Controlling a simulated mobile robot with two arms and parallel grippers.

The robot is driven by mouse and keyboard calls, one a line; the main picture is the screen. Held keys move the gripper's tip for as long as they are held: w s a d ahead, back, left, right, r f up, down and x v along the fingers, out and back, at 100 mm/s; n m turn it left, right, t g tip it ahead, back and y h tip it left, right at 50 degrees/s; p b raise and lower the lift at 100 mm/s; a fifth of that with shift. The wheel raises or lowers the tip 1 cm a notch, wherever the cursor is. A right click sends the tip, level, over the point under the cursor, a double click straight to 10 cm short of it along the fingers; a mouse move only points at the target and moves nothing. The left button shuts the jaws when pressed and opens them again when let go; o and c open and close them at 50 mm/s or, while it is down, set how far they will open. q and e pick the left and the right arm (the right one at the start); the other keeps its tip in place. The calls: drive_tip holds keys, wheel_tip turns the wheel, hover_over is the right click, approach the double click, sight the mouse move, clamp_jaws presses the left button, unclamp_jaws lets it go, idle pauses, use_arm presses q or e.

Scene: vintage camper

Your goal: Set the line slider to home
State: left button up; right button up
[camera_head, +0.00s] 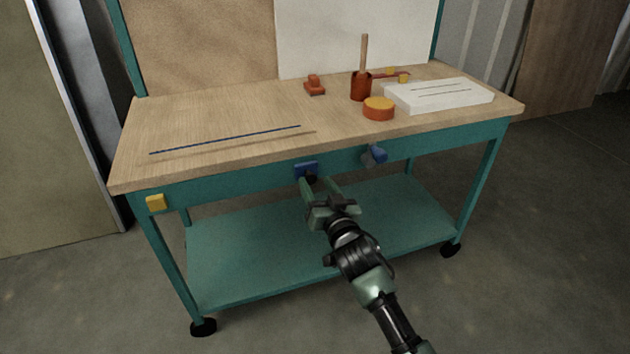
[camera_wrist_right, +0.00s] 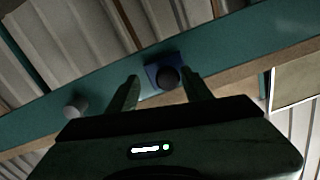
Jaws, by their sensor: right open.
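A blue square plate (camera_head: 301,167) with a round black knob is on the teal front rail of the workbench. The plate (camera_wrist_right: 151,75) and its dark knob (camera_wrist_right: 168,78) also show in the right wrist view, between the finger ends. My right gripper (camera_head: 318,181) is open just in front of the rail, with the knob near its left finger in the head view. In the wrist view its fingers (camera_wrist_right: 160,76) stand on both sides of the knob, with gaps. I cannot tell which part is the line slider. A thin dark blue line (camera_head: 225,140) runs along the benchtop.
A grey-blue knob (camera_head: 375,154) sits on the rail to the right, and a yellow block (camera_head: 156,202) at its left end. An orange cup (camera_head: 361,87), round orange tub (camera_head: 379,109) and white slotted box (camera_head: 440,96) stand on the benchtop. The lower shelf (camera_head: 240,262) is bare.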

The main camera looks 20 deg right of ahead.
drive_tip(key=s+p, duration=0.1)
drive_tip(key=s, duration=0.5)
wheel_tip(320, 180, down, 6)
drive_tip(key=s+d+g+p, duration=0.1)
drive_tip(key=shift+d+f+g+p, duration=0.15)
drive_tip(key=shift+f+g+p, duration=0.05)
drive_tip(key=shift+g+p, duration=0.2)
